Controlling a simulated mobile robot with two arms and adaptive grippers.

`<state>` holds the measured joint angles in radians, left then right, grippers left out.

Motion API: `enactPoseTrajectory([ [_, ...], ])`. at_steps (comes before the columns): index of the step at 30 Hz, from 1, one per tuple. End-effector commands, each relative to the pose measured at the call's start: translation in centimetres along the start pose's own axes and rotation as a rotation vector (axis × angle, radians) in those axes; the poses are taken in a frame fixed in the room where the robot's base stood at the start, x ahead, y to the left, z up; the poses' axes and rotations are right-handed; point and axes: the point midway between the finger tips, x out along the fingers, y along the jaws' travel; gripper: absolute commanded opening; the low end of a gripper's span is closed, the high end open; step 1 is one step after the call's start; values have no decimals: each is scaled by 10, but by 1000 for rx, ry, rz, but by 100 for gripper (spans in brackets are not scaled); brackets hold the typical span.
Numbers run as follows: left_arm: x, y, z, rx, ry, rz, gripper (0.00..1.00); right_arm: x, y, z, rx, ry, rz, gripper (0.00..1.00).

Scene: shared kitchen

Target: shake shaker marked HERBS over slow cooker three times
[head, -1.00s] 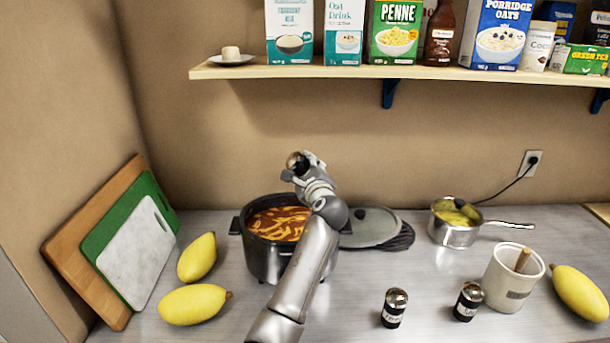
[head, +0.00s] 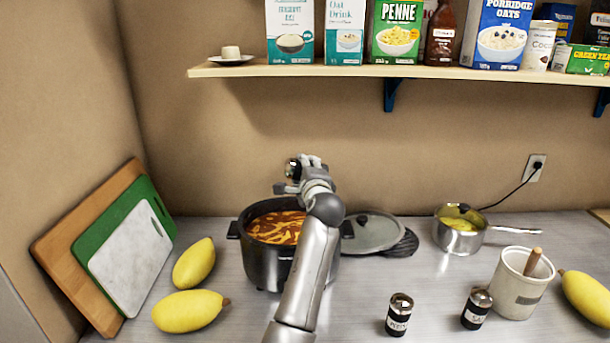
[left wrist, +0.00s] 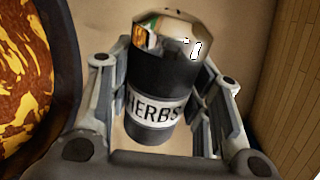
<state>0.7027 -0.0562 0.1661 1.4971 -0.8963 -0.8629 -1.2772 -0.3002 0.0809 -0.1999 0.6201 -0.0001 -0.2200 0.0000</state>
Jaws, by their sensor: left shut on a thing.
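The shaker marked HERBS (left wrist: 150,108) is dark with a shiny metal cap and a white label, which reads clearly in the left wrist view. My left gripper (left wrist: 160,100) is shut on it, one finger on each side. In the head view the left gripper (head: 299,173) holds the shaker (head: 292,169) above the far right part of the slow cooker (head: 262,262). The shaker's exact tilt is hard to tell there. The slow cooker is dark, uncovered and full of orange-red stew; the stew also shows in the left wrist view (left wrist: 30,75). My right gripper is not in view.
A glass lid (head: 372,232) lies right of the cooker. Two other shakers (head: 399,315) (head: 476,308), a utensil crock (head: 522,284) and a saucepan (head: 460,236) stand further right. Yellow fruits (head: 190,310) and cutting boards (head: 125,262) are on the left. A shelf (head: 420,72) hangs above.

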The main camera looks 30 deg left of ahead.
Motion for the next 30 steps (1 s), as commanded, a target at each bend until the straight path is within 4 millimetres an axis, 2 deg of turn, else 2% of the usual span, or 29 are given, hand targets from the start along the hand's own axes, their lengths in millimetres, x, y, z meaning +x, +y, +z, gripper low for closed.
enactPoseTrajectory([
  [30,0,4,-1,-701,72,-4,11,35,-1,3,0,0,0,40],
])
